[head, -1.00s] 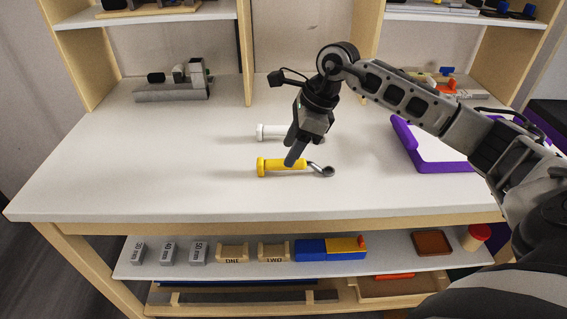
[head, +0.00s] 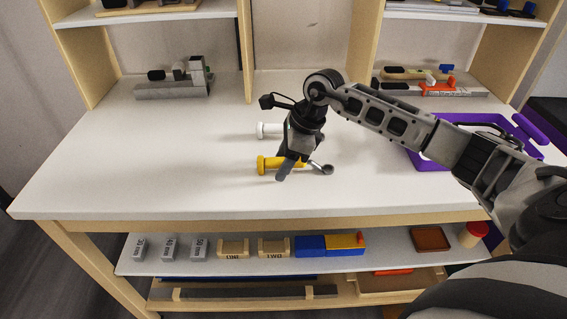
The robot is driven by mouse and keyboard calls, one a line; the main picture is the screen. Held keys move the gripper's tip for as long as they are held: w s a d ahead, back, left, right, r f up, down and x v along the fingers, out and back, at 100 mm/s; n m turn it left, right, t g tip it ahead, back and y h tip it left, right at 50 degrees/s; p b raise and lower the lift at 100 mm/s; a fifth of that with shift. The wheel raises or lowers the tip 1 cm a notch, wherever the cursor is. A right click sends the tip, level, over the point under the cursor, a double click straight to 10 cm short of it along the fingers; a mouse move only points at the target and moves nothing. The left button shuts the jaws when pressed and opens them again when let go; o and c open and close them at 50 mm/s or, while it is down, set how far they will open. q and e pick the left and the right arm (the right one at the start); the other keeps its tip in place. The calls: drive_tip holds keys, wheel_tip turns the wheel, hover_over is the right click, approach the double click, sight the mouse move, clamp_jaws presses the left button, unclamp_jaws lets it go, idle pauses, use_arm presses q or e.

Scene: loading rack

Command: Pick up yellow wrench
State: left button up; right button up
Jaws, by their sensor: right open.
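The yellow wrench (head: 268,164) lies flat on the white table, its yellow handle end to the left and its grey metal head to the right. My right gripper (head: 284,172) is open and points down over the middle of the wrench, its fingers hiding part of the handle. I cannot tell whether the fingers touch it. A white-handled tool (head: 270,130) lies just behind the yellow wrench, partly hidden by my gripper. My left gripper is not in view.
A purple-rimmed tray (head: 413,155) stands on the right, partly behind my right arm. A grey vise-like fixture (head: 175,90) is at the back left. Shelf posts rise at the back. The table's left and front areas are clear. Blocks (head: 312,247) sit on the lower shelf.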

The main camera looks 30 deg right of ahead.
drive_tip(key=shift+f, duration=0.15)
clamp_jaws()
